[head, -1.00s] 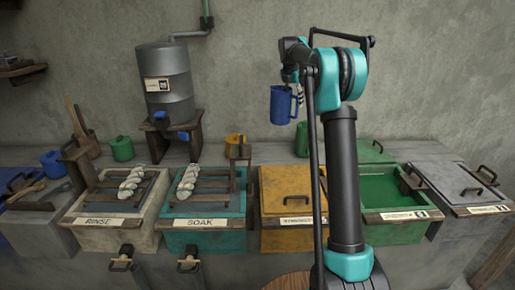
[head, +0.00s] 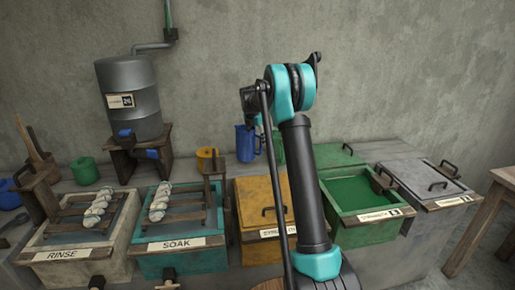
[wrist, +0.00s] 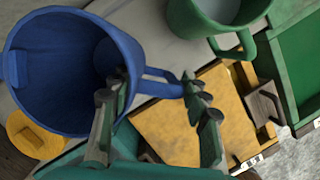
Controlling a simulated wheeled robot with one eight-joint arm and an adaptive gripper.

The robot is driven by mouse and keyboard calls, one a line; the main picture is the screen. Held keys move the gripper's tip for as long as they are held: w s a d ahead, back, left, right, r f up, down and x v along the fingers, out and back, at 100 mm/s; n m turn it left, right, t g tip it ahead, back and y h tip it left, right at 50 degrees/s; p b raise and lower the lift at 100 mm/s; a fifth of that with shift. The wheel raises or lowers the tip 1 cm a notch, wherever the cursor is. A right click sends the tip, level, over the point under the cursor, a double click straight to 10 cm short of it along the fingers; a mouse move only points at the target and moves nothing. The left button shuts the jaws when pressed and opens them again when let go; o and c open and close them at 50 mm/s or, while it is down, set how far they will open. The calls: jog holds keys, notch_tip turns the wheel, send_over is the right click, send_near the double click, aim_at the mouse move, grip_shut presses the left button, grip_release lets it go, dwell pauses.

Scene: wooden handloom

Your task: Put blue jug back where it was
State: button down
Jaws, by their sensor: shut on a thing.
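The blue jug (head: 245,143) hangs upright in the head view, in front of the back wall and above the rear of the bench, to the left of a green jug (head: 278,149). In the wrist view the blue jug (wrist: 65,65) fills the upper left, and its inside looks empty. My gripper (wrist: 158,88) has its two fingers on either side of the jug's handle and is shut on it. In the head view the fingers are mostly hidden by my arm. Whether the jug's base touches anything is unclear.
A grey barrel (head: 131,98) sits on a wooden stand. The yellow vat (head: 250,205) is lidded; the green vat (head: 350,193) is to its right.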

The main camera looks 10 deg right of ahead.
jog(key=shift+f, duration=2.2)
jog(key=c, duration=0.8)
grip_release()
jog(key=shift+o, duration=0.2)
jog(key=v, duration=1.2)
jog(key=s+f+m, duration=0.5)
jog(key=s+m, duration=0.4)
jog(key=s, duration=0.7)
jog(key=s+d+f+m+t+y, duration=0.1)
jog(key=s+f+m, duration=0.4)
jog(key=s+m, duration=0.4)
jog(key=s+f+m+t+y, duration=0.1)
jog(key=s+f+m, duration=0.4)
jog(key=s, duration=1.9)
jog(key=m, duration=0.4)
jog(key=shift+d+f, duration=0.2)
jog(key=shift+f, duration=0.15)
